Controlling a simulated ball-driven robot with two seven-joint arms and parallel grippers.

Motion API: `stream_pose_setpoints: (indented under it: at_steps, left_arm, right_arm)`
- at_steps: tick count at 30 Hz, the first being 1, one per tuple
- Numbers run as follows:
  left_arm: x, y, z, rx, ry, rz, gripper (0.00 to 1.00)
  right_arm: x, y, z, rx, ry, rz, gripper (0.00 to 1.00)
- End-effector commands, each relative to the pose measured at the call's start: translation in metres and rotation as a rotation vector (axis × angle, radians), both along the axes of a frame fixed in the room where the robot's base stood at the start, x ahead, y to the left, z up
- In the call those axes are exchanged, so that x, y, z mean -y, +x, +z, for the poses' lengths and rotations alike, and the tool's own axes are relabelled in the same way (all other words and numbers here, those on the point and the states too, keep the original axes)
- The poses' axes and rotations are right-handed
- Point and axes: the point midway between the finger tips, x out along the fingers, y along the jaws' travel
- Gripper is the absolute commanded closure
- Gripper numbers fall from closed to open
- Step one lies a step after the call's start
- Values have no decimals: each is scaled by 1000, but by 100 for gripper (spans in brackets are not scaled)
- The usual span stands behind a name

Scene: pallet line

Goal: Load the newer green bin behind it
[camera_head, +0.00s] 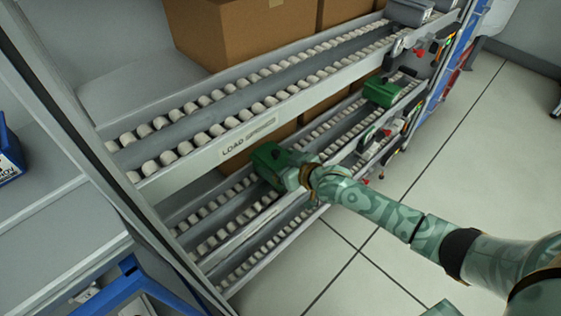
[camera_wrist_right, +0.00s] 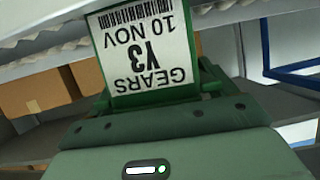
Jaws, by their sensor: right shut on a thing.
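A green bin (camera_head: 268,160) is at the lower roller lanes, below the strip marked LOAD. My right gripper (camera_head: 291,174) is shut on its near end. My left gripper is not in view.
Lower roller lanes (camera_head: 222,236) are bare left of the held bin. The upper lane rollers (camera_head: 215,116) run above it, with cardboard boxes (camera_head: 235,35) behind. A rack post stands at left, a blue frame (camera_head: 135,285) at lower left. Tiled floor is clear at right.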

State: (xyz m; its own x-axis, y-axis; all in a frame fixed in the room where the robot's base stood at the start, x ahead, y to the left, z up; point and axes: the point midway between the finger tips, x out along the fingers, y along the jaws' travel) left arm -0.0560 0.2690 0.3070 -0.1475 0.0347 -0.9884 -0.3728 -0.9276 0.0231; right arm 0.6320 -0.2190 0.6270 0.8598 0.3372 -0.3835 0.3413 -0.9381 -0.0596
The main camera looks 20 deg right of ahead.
Motion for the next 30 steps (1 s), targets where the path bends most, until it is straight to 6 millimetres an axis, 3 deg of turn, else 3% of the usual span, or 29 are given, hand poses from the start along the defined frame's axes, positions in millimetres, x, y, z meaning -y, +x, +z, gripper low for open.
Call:
stream_pose_setpoints:
  at_steps: [22,23,24,30]
  left_arm:
    - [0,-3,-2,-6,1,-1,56]
    - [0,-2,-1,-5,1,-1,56]
    - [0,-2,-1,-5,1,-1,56]
    - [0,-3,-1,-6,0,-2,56]
  right_arm:
    - [0,1,-3,5,2,0,64]
    - [0,1,-3,5,2,0,8]
    - [0,1,-3,5,2,0,0]
    - [0,-1,-5,-2,-2,1,0]
